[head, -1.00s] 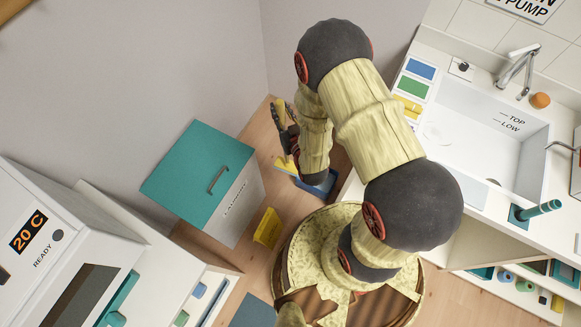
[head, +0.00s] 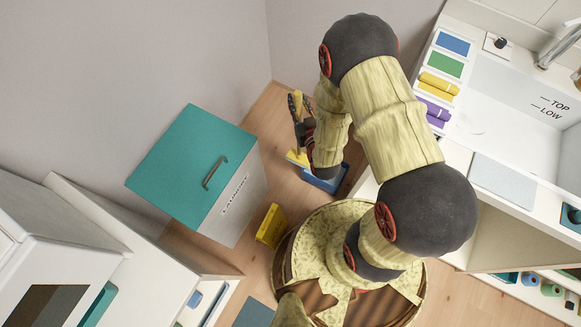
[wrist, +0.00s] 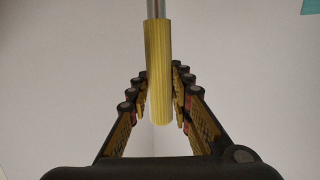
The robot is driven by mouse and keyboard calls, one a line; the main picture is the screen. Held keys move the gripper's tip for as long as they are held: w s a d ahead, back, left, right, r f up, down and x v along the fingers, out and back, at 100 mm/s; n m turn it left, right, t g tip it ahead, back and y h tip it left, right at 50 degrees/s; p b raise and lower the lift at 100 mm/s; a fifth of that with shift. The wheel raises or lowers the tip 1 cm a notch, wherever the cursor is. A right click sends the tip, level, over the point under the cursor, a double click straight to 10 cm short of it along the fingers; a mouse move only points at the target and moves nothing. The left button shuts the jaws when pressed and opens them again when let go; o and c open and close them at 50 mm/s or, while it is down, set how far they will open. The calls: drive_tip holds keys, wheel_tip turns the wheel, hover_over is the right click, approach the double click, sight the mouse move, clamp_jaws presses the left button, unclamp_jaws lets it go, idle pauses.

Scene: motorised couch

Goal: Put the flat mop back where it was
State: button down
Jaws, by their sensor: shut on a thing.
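My gripper (head: 301,122) is in the far corner area, between the laundry box and the sink counter. It is shut on the yellow handle grip of the flat mop (wrist: 159,70), which runs between the two fingers in the wrist view, with a grey pole above it. In the head view the mop's yellow handle (head: 298,104) shows at my fingers. A yellow piece, perhaps the mop's head, shows below my gripper by a blue tray or bucket (head: 327,181) on the floor. My arm hides part of these, so I cannot tell whether they touch.
A teal-lidded laundry box (head: 190,160) stands left of my gripper. A yellow floor sign (head: 271,226) stands on the wooden floor in front of it. The sink counter (head: 505,182) is on the right, and walls close off the back corner.

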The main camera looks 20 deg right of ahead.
sight(299, 116)
drive_tip(key=f+b, duration=0.3)
drive_tip(key=f, duration=0.1)
drive_tip(key=f+b, duration=0.2)
drive_tip(key=f, duration=0.1)
drive_tip(key=shift+w+b, duration=0.3)
drive_tip(key=shift+w, duration=0.05)
drive_tip(key=w+f+p, duration=0.5)
drive_tip(key=w+f, duration=0.1)
drive_tip(key=w, duration=0.3)
wheel_tip(299, 116, down, 19)
drive_tip(key=w+b, duration=0.1)
drive_tip(key=b, duration=0.6)
drive_tip(key=shift+w, duration=0.25)
drive_tip(key=shift+f, duration=0.1)
drive_tip(key=c, duration=2.1)
unclamp_jaws()
drive_tip(key=shift+s+f, duration=0.1)
drive_tip(key=shift+f, duration=0.05)
drive_tip(key=o, duration=0.4)
drive_tip(key=shift+o, duration=0.4)
